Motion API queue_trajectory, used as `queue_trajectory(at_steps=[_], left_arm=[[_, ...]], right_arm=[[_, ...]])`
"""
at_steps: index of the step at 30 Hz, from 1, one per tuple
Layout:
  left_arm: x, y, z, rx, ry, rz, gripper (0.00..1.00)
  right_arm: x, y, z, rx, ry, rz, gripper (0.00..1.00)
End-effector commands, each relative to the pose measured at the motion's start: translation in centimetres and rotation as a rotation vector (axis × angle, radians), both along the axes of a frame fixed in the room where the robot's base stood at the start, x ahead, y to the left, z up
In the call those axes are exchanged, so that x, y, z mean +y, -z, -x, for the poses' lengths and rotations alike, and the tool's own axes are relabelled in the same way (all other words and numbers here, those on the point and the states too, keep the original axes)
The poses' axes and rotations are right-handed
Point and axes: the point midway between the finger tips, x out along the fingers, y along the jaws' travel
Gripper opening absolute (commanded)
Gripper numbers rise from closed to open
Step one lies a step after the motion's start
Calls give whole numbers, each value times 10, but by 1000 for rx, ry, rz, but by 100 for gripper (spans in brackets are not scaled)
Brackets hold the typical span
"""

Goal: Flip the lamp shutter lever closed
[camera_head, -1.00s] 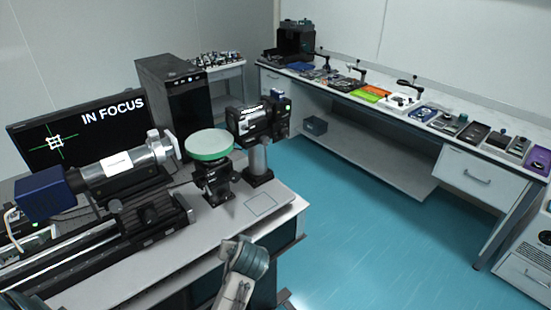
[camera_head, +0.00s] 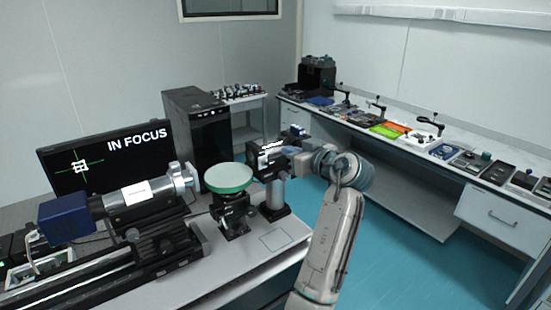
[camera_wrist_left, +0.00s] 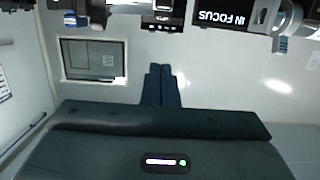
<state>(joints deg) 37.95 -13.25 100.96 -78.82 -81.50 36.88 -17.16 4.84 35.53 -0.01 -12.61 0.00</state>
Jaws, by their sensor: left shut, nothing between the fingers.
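The black lamp housing (camera_head: 263,162) stands on a silver post at the right end of the instrument bench. The shutter lever cannot be made out. In the head view, my left arm rises from the bottom and bends left. My left gripper (camera_head: 287,151) is at the right side of the lamp and partly overlaps it; contact cannot be judged. In the left wrist view, which appears upside down, the fingers (camera_wrist_left: 161,85) are together and empty, with the wall behind them. My right gripper is not in view.
A green-rimmed round plate (camera_head: 229,179) stands left of the lamp. A silver tube (camera_head: 137,192) with a blue camera (camera_head: 67,217) and an "IN FOCUS" monitor (camera_head: 105,160) are farther left. A black tower (camera_head: 197,132) stands behind. A side bench (camera_head: 455,180) runs along the right wall.

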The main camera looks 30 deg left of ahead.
Motion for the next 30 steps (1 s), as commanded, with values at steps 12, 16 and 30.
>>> queue_trajectory(at_steps=[12,16,30], left_arm=[[4,-1,-2,0,-1,-2,0],[17,-1,-7,2,-2,-4,0],[87,23,-36,7,2,2,0]], right_arm=[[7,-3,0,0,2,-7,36],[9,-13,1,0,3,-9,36],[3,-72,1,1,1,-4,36]])
